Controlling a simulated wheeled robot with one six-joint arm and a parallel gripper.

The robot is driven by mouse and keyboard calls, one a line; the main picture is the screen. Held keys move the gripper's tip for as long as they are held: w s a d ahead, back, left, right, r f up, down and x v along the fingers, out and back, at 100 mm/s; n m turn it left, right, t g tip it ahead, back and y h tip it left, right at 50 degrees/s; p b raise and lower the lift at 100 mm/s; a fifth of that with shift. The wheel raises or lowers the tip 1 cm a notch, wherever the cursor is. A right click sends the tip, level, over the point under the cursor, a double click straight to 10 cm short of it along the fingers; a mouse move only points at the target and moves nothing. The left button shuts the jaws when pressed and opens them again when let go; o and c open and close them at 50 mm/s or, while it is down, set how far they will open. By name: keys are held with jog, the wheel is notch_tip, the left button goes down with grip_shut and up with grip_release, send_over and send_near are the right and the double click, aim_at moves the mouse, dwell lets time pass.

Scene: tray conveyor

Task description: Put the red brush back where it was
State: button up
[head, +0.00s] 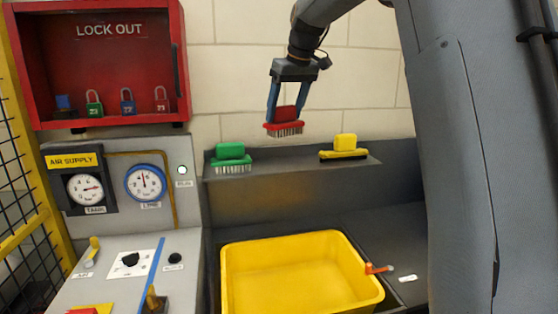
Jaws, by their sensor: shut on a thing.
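The red brush (284,127) hangs level in the air with its pale bristles down, above the grey shelf (275,172). My gripper (287,112) points down from above and is shut on the brush's red handle. The shelf carries a green brush (231,158) at its left end and a yellow brush (344,148) to the right. A bare stretch of shelf lies between these two, below the red brush. The brush and the shelf are apart.
A yellow tub (296,267) stands below the shelf, with an orange-handled valve (377,269) at its right edge. A red lock-out cabinet (109,30) with several padlocks hangs at upper left. A gauge panel (120,190) stands left of the shelf.

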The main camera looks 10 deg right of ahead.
aim_at(290, 123)
jog(key=shift+w+f, duration=0.25)
notch_tip(290, 123, down, 9)
jog(key=p, duration=0.3)
jog(key=shift+f, duration=0.2)
jog(key=shift+f, duration=0.1)
jog(key=o, duration=1)
jog(key=shift+d+r, duration=0.1)
jog(key=shift+r, duration=0.35)
jog(key=b+v, duration=0.3)
jog(key=v, duration=0.8)
jog(key=shift+s+r, duration=0.15)
jog(key=shift+s, duration=0.05)
